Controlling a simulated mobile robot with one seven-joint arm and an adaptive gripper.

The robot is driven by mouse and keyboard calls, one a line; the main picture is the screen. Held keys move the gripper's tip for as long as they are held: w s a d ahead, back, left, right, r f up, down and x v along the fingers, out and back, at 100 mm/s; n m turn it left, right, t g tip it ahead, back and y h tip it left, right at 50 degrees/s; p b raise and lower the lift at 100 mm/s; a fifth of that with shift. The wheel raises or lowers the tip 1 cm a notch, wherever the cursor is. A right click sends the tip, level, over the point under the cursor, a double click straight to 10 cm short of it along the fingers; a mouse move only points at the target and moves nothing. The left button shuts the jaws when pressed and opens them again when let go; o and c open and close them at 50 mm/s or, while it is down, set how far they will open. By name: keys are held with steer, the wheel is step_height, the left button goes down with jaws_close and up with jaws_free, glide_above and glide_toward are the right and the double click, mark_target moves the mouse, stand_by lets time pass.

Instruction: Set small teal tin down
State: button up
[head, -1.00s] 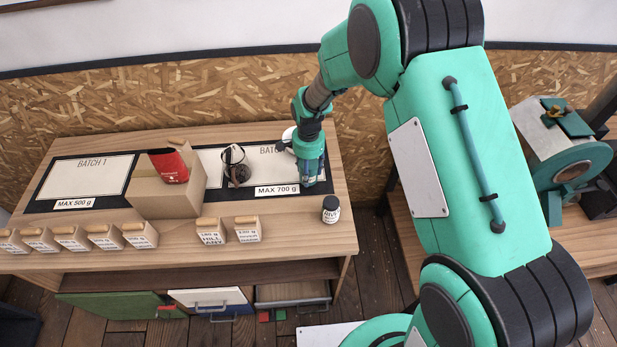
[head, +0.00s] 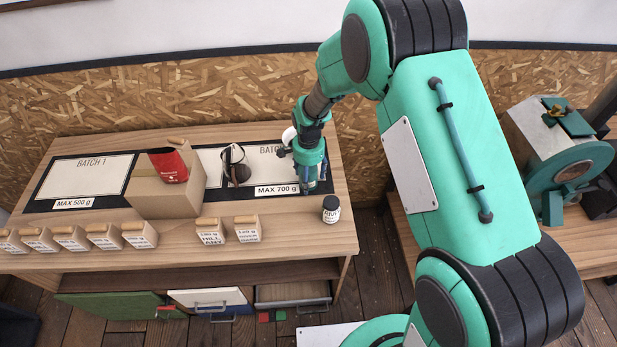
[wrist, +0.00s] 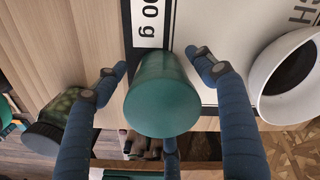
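The small teal tin (wrist: 163,95) is in the middle of the wrist view, between the fingers of my gripper (wrist: 158,68). Narrow gaps show between the tin and the two side fingers, so my gripper looks open around it. A third finger shows below the tin. The tin is over the black border of the BATCH 2 mat, close to the weight label (wrist: 148,22). Whether its base touches the surface is hidden. In the head view my gripper (head: 308,184) is low at the mat's right end, right of the MAX 700 g label (head: 277,190); the tin is hard to make out there.
A dark jar with a white label (head: 331,209) stands front right of my gripper. A white round vessel (wrist: 290,75) is close on the other side. A cardboard box (head: 165,195) with a red bag (head: 169,166) and several wooden blocks (head: 210,232) stand to the left.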

steer(key=shift+r, duration=0.15)
step_height(320, 180, up, 11)
steer(key=shift+f+p, duration=0.2)
steer(key=shift+p, duration=0.45)
steer(key=shift+r, duration=0.7)
steer(key=shift+r, duration=0.1)
